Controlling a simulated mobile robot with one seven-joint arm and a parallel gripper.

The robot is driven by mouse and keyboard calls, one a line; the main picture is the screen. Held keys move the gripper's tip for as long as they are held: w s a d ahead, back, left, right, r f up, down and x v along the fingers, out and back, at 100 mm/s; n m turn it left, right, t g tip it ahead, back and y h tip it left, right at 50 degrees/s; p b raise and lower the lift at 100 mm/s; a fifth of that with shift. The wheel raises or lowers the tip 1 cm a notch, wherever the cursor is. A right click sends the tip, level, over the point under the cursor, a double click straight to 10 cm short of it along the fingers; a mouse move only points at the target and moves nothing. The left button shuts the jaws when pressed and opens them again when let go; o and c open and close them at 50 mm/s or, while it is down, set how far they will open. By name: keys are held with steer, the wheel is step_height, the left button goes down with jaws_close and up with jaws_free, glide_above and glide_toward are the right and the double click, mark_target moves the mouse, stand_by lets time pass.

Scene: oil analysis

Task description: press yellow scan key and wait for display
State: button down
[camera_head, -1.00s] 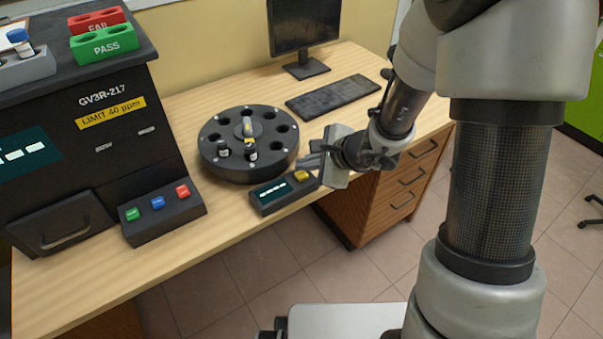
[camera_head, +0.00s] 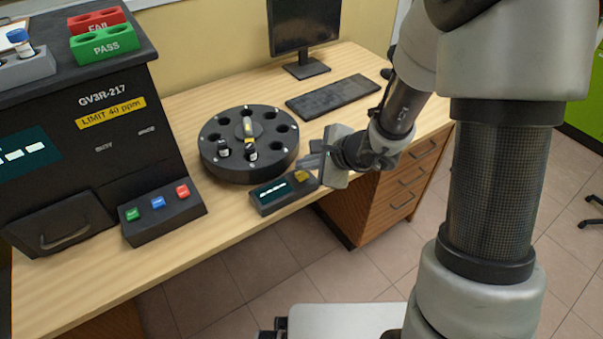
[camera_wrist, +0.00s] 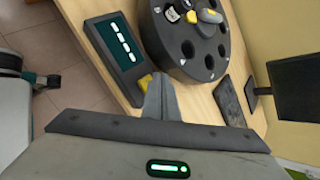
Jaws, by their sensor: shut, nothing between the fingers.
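The yellow scan key (camera_head: 301,175) is on the right end of a small dark scanner box at the desk's front edge. The box's display (camera_head: 273,192) shows several white dashes. My gripper (camera_head: 308,161) is shut and empty, with its fingertips right by the yellow key. In the wrist view, the shut fingers (camera_wrist: 157,85) reach the yellow key (camera_wrist: 145,81) and partly cover it. I cannot tell whether they touch or press it. The display (camera_wrist: 117,42) shows dashes there too.
A round black carousel (camera_head: 207,165) with a few vials stands just behind the scanner box. A keyboard (camera_head: 332,94) and monitor (camera_head: 304,28) are at the back. A black analyser (camera_head: 110,150) with a button box (camera_head: 160,228) stands at left.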

mark_target(305, 177)
steer(key=shift+f, duration=0.1)
steer(key=shift+f+b, duration=0.35)
steer(key=shift+b, duration=0.4)
steer(key=shift+f+b, duration=0.5)
steer(key=shift+b, duration=0.2)
stand_by(0.5)
stand_by(0.4)
steer(key=shift+r+p, duration=0.6)
steer(key=shift+r, duration=0.35)
step_height(305, 177, up, 5)
steer(key=p, duration=0.3)
steer(key=shift+f, duration=0.15)
steer(key=shift+p, duration=0.3)
